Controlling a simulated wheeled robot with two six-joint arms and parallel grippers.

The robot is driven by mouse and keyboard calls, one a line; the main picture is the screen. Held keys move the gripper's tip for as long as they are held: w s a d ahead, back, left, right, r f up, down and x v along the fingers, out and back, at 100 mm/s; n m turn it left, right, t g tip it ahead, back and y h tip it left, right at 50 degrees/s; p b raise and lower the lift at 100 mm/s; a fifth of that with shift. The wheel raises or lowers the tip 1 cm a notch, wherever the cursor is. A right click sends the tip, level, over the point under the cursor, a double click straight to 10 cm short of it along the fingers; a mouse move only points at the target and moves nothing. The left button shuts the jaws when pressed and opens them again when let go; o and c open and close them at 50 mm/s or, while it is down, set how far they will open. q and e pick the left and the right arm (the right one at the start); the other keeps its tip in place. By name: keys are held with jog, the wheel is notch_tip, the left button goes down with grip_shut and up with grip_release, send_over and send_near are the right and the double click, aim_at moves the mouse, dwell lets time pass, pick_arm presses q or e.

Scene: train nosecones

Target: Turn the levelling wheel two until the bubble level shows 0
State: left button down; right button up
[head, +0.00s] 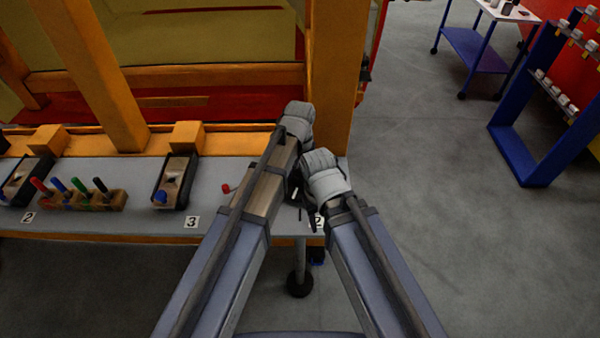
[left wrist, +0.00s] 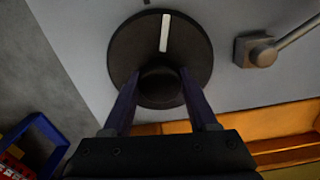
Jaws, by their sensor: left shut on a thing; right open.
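In the left wrist view, a round black wheel (left wrist: 196,62) with a white pointer line sits on a light grey plate, with a dark tick mark near the wheel's top edge. The pointer stands nearly upright in that picture, a little right of the tick. My left gripper (left wrist: 159,80) is shut on the wheel's raised hub, one finger on each side. In the head view my left gripper's fingers and the wheel are hidden behind my arms. My right gripper (head: 311,208) is open, low near the bench's right end, partly covered by its own arm. I cannot make out a bubble level.
The grey bench (head: 125,222) carries a block of coloured-handled tools (head: 82,196) and a dark box with a blue knob (head: 175,180) by label 3 (head: 192,222). An orange post (head: 338,75) rises behind my arms. A blue rack (head: 545,115) stands right; the floor between is clear.

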aim_at(300, 172)
pick_arm(q)
jog(key=m, duration=0.5)
jog(key=shift+m, duration=0.3)
jog(key=m, duration=0.5)
jog(key=shift+m, duration=0.3)
jog(key=shift+c, duration=0.9)
grip_release()
jog(key=shift+r, duration=0.1)
pick_arm(e)
jog(key=shift+r, duration=0.1)
pick_arm(q)
notch_tip(300, 172, up, 8)
jog(key=p, duration=0.8)
jog(key=shift+f, duration=0.2)
pick_arm(e)
notch_tip(300, 172, up, 8)
jog(key=shift+f, duration=0.2)
